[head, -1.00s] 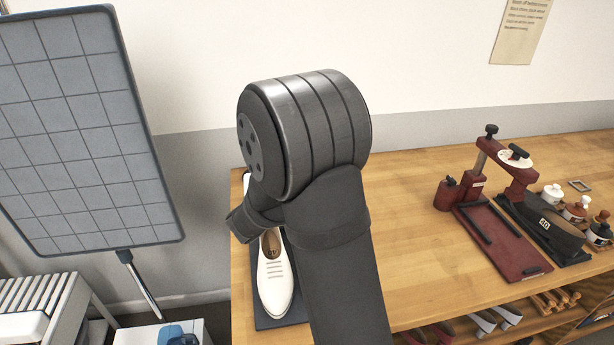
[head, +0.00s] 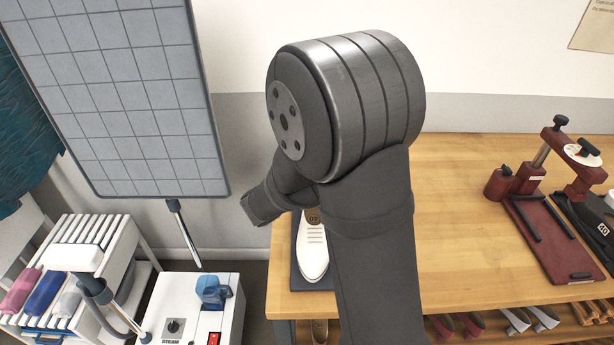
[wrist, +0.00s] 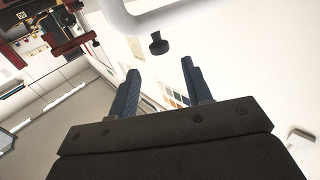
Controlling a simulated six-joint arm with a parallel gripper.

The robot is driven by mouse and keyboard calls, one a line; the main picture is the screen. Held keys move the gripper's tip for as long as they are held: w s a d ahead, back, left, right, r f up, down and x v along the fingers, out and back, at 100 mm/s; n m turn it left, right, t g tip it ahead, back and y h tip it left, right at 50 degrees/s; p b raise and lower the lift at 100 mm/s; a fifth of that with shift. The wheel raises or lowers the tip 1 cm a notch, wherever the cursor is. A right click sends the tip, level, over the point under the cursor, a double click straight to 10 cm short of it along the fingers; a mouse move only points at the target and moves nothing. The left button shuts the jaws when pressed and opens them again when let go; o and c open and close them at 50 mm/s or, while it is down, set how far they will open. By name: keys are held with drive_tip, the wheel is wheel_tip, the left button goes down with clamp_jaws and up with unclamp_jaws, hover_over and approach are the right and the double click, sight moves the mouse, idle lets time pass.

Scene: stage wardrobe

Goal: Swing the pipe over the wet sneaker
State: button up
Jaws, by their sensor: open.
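A white lace-up sneaker (head: 313,256) lies on a dark blue mat (head: 300,282) at the left end of the wooden bench in the head view. My arm covers part of the mat; I cannot tell whether the sneaker is wet. A grey pipe (head: 118,308) with a white head (head: 74,257) stands at lower left, over the slatted rack and apart from the sneaker. My gripper (wrist: 160,82) shows in the wrist view with its two dark blue fingers apart and nothing between them. A white curved tube (wrist: 150,8) passes beyond the fingers; I cannot tell whether it is the pipe.
A white box (head: 192,308) with a red switch and a blue container (head: 212,291) stands left of the bench (head: 460,230). A gridded panel (head: 140,100) rises behind it. A slatted rack (head: 90,232) holds coloured rolls. A dark red press (head: 548,240) stands at right.

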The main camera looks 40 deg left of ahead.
drive_tip(key=s, duration=0.9)
drive_tip(key=shift+a, duration=0.25)
drive_tip(key=w, duration=1.1)
drive_tip(key=w+d, duration=0.1)
drive_tip(key=w, duration=0.5)
drive_tip(key=shift+w, duration=0.15)
drive_tip(key=s+a, duration=0.1)
drive_tip(key=s, duration=1.6)
drive_tip(key=w, duration=1.1)
drive_tip(key=w+d, duration=0.1)
drive_tip(key=w, duration=0.5)
drive_tip(key=shift+d, duration=0.1)
drive_tip(key=shift+w+d+n+y, duration=0.25)
drive_tip(key=shift+w+n+y, duration=0.15)
drive_tip(key=shift+w+y, duration=0.1)
drive_tip(key=shift+w+d+n+y, duration=0.15)
drive_tip(key=shift+w+n+y, duration=0.5)
drive_tip(key=shift+y, duration=0.45)
